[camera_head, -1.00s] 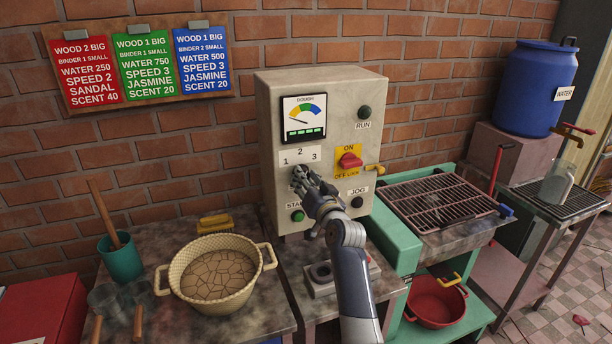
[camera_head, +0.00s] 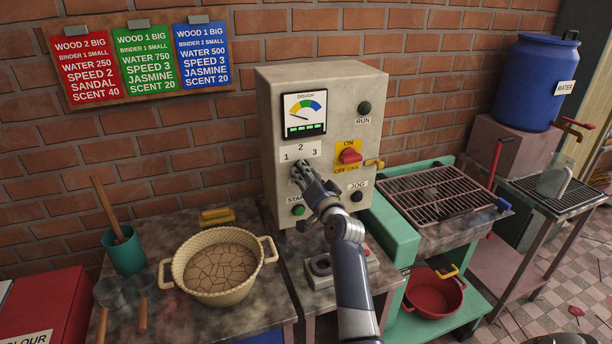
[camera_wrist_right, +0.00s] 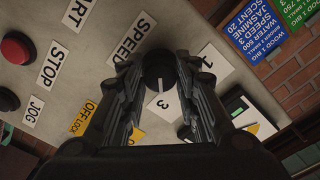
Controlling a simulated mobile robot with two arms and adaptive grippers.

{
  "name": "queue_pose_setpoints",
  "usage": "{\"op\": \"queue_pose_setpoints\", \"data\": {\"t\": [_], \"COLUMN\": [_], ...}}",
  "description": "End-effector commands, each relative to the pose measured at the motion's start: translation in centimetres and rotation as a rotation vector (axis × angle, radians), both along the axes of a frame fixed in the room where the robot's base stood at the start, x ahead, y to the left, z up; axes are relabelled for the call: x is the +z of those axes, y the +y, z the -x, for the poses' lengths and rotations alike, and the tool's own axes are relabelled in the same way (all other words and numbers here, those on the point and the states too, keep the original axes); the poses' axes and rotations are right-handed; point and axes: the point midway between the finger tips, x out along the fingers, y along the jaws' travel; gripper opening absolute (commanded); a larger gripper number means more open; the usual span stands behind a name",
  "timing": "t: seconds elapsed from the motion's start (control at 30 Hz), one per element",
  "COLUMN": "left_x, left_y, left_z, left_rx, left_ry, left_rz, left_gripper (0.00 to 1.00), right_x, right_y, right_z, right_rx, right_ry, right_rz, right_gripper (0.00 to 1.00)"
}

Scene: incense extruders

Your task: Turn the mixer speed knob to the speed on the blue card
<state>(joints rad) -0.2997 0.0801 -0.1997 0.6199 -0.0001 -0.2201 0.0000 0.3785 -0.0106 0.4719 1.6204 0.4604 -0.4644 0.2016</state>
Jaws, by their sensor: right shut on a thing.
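The blue card (camera_head: 202,58) hangs at the right of the card board and reads SPEED 3; part of it also shows in the right wrist view (camera_wrist_right: 246,33). The grey mixer control box (camera_head: 275,105) stands against the wall, with a speed scale plate (camera_head: 300,150) marked 1, 2, 3. My right gripper (camera_head: 304,172) is at the knob below this plate and hides most of it. In the right wrist view the dark speed knob (camera_wrist_right: 154,68) sits between the gripper's fingers, which are shut on it. Its white pointer line points toward the 3 label (camera_wrist_right: 164,103). The 2 is hidden there.
A basket-like pot (camera_head: 180,272) stands on the table at left. A metal rack (camera_head: 430,192) is at right.

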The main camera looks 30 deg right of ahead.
Motion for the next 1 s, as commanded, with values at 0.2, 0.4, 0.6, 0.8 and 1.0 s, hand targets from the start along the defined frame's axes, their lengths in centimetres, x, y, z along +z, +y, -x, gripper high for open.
{"op": "queue_pose_setpoints", "data": {"t": [0.2,0.4,0.6,0.8,1.0], "left_x": [0.0,0.0,0.0,0.0,0.0], "left_y": [0.0,0.0,0.2,0.1,0.0], "left_z": [0.0,0.0,0.2,0.1,0.0], "left_rx": [0.000,0.000,0.000,0.000,0.000], "left_ry": [0.000,0.000,0.002,0.001,0.000], "left_rz": [0.000,0.000,-0.002,-0.001,0.000], "left_gripper": [0.40,0.40,0.40,0.40,0.40], "right_x": [0.0,0.0,0.0,-0.1,-0.1], "right_y": [0.0,0.0,0.1,0.5,1.3], "right_z": [0.0,0.0,0.1,1.9,5.3], "right_rx": [0.001,0.001,0.001,0.000,0.000], "right_ry": [0.000,0.000,0.001,0.002,0.002], "right_rz": [-0.002,-0.001,0.000,0.001,0.001], "right_gripper": [0.46,0.50,0.50,0.50,0.50]}}
